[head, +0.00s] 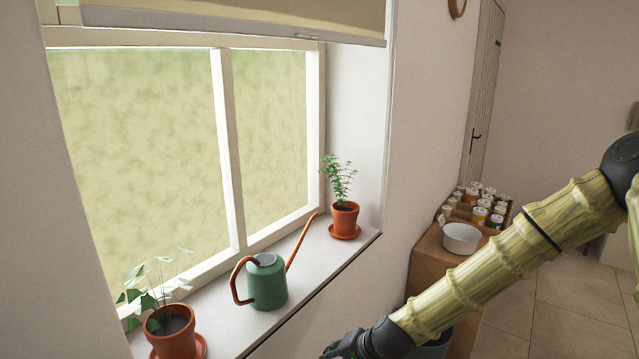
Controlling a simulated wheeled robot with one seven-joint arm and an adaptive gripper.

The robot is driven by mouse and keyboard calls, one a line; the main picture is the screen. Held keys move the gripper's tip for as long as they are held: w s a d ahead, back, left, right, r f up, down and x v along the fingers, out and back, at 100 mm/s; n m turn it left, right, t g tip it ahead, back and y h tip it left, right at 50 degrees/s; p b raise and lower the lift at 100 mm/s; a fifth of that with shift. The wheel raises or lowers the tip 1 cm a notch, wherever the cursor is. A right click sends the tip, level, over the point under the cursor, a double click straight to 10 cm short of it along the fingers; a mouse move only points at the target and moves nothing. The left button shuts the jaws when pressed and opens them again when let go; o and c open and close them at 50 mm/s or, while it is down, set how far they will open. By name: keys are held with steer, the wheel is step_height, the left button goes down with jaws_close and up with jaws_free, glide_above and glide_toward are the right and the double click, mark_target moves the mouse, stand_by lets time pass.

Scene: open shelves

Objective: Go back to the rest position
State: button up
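My arm, with yellow-green bamboo-like links, reaches from the right edge down to the bottom middle of the head view. My gripper (342,346) is dark and partly cut off by the bottom edge. It is below and to the right of the windowsill's front edge. Its fingers are not clear enough to tell whether they are open or shut, and I see nothing held in it. The green watering can (268,283), with a copper handle and spout, stands upright on the windowsill (225,322), apart from my gripper.
One potted plant (171,336) stands at the sill's near left, another (345,219) at its far right. A wooden cabinet (425,268) beyond the arm carries a white bowl (461,238) and several jars (478,205). Tiled floor lies at right.

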steer(key=s+d+f+n+g+h, duration=0.15)
steer(key=s+d+f, duration=0.25)
steer(key=s+f, duration=0.7)
steer(key=s+d+f+n+g+h, duration=0.1)
steer(key=s+d+f, duration=0.3)
steer(key=s, duration=0.4)
steer(key=s+d+f+n+g+h, duration=0.1)
steer(key=s+d+f, duration=0.3)
steer(key=s, duration=0.5)
steer(key=s+d+f+n+g+h, duration=0.1)
steer(key=s+d+f+n+h, duration=0.1)
steer(key=s+d+f, duration=0.2)
steer(key=s+d, duration=0.3)
steer(key=s, duration=0.1)
steer(key=shift+s+f, duration=0.25)
steer(key=shift+f, duration=0.15)
steer(key=shift+g+h, duration=0.25)
